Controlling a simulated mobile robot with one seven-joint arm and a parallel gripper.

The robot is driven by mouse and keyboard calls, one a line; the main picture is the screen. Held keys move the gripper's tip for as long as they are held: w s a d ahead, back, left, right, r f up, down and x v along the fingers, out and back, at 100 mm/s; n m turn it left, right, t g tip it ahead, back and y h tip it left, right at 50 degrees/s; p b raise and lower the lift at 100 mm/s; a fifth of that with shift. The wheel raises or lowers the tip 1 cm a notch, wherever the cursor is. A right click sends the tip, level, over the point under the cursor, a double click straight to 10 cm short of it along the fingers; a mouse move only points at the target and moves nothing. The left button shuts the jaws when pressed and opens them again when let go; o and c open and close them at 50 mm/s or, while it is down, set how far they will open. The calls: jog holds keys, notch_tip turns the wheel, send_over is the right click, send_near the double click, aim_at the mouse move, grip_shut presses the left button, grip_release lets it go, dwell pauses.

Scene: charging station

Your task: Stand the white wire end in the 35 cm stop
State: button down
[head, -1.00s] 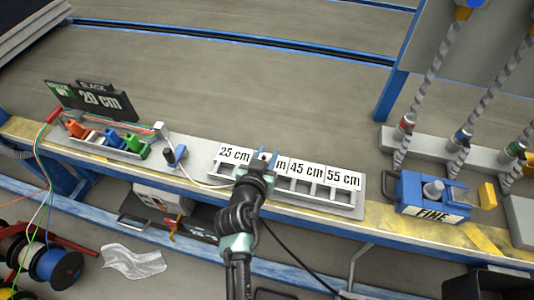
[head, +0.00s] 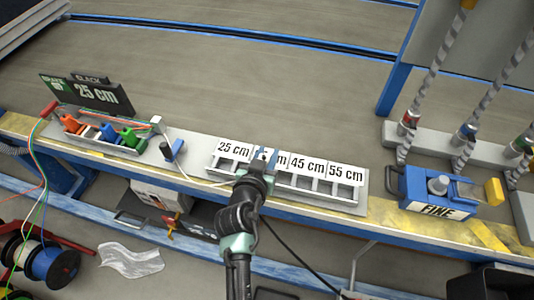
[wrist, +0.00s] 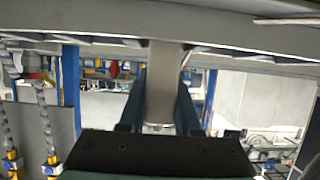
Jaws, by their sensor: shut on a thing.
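The white wire (head: 205,183) runs from the small post on the bench, along the front of the stop rack, to my gripper. My gripper (head: 265,158) is at the 35 cm stop (head: 280,157), between the 25 cm and 45 cm stops, and covers most of its label. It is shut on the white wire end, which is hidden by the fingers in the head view. In the wrist view the two fingers (wrist: 161,100) stand on either side of a pale grey upright piece; a stretch of white wire (wrist: 285,20) shows at top right.
The rack's other labels read 25 cm (head: 233,148), 45 cm (head: 307,163) and 55 cm (head: 345,172). Orange, blue and green clamps (head: 105,132) stand at left. A blue FINE box (head: 437,190) stands at right.

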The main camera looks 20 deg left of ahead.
jog(key=shift+f+b, duration=0.75)
jog(key=shift+f, duration=0.05)
jog(key=c, duration=0.5)
grip_release()
jog(key=shift+s, duration=0.1)
jog(key=p+v, duration=0.3)
jog(key=v, duration=0.9)
jog(key=shift+s+r, duration=0.25)
jog(key=shift+s, duration=0.1)
